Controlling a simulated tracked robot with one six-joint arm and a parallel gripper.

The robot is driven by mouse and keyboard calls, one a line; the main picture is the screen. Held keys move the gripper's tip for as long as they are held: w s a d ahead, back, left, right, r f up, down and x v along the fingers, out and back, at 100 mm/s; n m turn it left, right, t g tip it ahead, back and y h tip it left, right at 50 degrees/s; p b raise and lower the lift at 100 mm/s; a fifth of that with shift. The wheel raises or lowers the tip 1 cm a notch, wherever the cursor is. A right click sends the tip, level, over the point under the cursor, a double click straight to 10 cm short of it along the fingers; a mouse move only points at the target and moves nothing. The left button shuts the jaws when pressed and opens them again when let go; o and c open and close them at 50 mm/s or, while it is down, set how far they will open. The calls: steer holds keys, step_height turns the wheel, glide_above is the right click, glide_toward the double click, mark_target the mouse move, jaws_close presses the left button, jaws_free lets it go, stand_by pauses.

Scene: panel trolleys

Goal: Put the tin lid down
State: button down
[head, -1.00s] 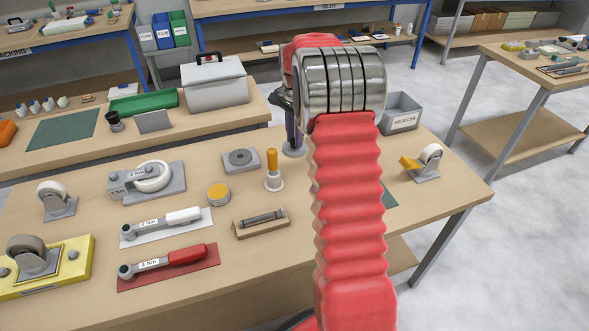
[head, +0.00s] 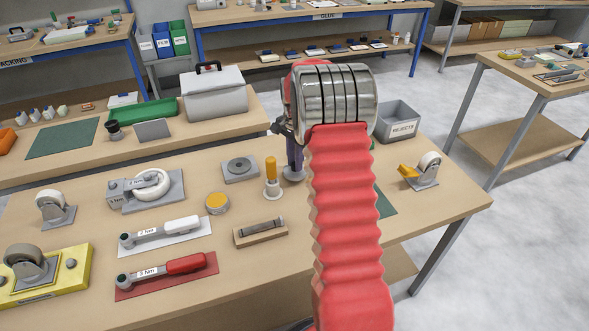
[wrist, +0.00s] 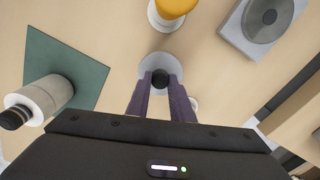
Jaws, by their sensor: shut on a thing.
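The tin lid is a pale grey disc (wrist: 150,66) with a black knob in the wrist view. It also shows in the head view (head: 293,175) below the purple fingers. My gripper (wrist: 160,80) is shut on the knob, with a finger on either side; it also shows in the head view (head: 294,155). The lid looks level and is at or close above the wooden table (head: 330,160); I cannot tell whether it touches. A round tin with a yellow top (head: 217,203) stands to the left.
A yellow-handled tool (head: 271,178) stands just left of the lid. A grey plate with a disc (head: 240,168) lies beyond it. A green mat (wrist: 85,75) bears a pale cylinder (wrist: 45,97). A wooden block (head: 260,233) and a caster (head: 425,169) stand on the same table.

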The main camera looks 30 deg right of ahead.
steer(key=shift+f, duration=1.8)
steer(key=c, duration=1.6)
jaws_free()
steer(key=shift+f, duration=0.1)
steer(key=shift+o, duration=0.2)
step_height(320, 180, up, 12)
